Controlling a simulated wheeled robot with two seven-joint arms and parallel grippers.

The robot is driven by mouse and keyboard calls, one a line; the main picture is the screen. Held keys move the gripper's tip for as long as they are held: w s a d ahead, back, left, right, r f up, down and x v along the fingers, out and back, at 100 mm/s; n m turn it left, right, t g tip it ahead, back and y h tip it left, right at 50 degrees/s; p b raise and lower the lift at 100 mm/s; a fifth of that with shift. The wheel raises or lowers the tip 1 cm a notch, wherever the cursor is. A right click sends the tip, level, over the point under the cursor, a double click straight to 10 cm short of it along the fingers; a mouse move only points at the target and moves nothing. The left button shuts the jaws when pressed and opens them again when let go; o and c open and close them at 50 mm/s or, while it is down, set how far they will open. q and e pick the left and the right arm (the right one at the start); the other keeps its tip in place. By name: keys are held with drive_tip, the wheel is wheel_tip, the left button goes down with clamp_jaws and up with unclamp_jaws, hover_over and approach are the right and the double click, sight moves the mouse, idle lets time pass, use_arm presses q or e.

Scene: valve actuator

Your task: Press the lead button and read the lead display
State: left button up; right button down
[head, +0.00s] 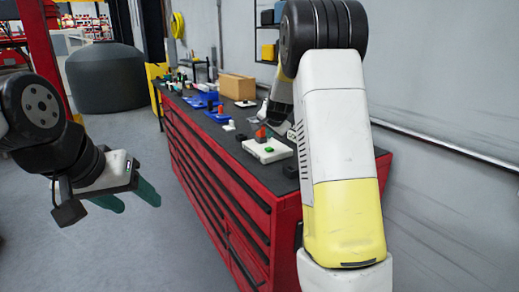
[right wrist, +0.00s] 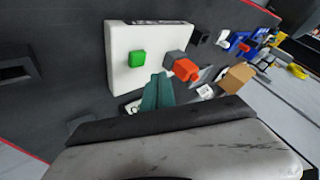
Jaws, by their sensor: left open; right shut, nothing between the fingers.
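My left gripper (head: 137,198) is open and empty over the floor, left of the cabinet.
The red cabinet (head: 222,184) runs away from me along the grey wall. A cardboard box (head: 238,87), blue items (head: 204,101) and other small parts stand farther along its top. My right arm hides part of the cabinet top. The floor around my left gripper is clear.

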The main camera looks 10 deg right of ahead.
sight(270, 149)
drive_tip(key=shift+r, duration=1.45)
drive_tip(key=shift+s+r, duration=0.1)
drive_tip(key=shift+s, duration=0.05)
drive_tip(key=s+a+r+n+g+y, duration=0.1)
drive_tip(key=s+a+r+n, duration=0.1)
drive_tip(key=s, duration=0.8)
drive_tip(key=s+a+r+n+y, duration=0.1)
drive_tip(key=s+a+r+n, duration=0.15)
drive_tip(key=s, duration=0.85)
drive_tip(key=s+a+r+n+g+y, duration=0.1)
drive_tip(key=s+a+r+n, duration=0.15)
drive_tip(key=s, duration=0.75)
drive_tip(key=s+f+n+g, duration=0.1)
drive_tip(key=s+f+n, duration=0.2)
drive_tip(key=s, duration=0.9)
drive_tip(key=shift+a+f, duration=0.4)
